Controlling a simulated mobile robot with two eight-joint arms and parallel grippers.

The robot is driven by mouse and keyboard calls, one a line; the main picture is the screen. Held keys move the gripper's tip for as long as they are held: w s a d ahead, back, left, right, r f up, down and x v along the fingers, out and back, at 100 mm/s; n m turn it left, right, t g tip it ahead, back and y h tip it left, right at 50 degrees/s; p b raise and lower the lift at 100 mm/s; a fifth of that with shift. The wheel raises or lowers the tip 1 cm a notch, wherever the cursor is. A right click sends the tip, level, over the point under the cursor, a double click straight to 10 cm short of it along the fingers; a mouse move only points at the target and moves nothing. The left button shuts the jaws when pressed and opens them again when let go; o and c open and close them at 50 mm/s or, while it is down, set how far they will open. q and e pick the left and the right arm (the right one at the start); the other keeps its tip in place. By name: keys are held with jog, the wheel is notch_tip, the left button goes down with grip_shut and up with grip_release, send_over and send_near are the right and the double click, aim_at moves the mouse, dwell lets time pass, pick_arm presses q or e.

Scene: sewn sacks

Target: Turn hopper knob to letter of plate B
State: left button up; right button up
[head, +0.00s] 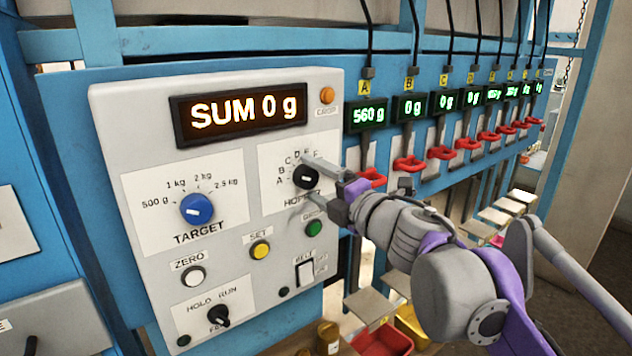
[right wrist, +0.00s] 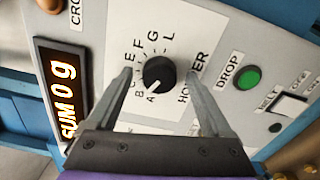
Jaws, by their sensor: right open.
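The hopper knob (head: 306,177) is black and round, on a white plate with letters around it. It also shows in the right wrist view (right wrist: 160,73), where its white pointer line points to the A and B side; I cannot tell exactly which letter. My right gripper (head: 309,187) is open, one finger on each side of the knob. In the right wrist view its fingertips (right wrist: 160,74) stand apart from the knob, with gaps on both sides. The yellow B tag (head: 408,83) hangs over a display reading 0 g. My left gripper is not in view.
The grey control panel (head: 120,130) also carries a blue target knob (head: 196,208), a yellow set button (head: 260,249), a green drop button (head: 314,229) and a SUM 0 g display (head: 240,113). Red handles (head: 410,164) line the blue frame to the right.

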jog(key=shift+s+d, duration=0.35)
jog(key=shift+s, duration=0.1)
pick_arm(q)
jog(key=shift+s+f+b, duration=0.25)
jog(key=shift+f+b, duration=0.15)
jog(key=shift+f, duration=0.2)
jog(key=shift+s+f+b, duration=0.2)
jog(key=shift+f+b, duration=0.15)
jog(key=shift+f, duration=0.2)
pick_arm(e)
jog(key=v, duration=0.9)
jog(key=shift+s+d, duration=0.15)
jog(key=shift+s, duration=0.2)
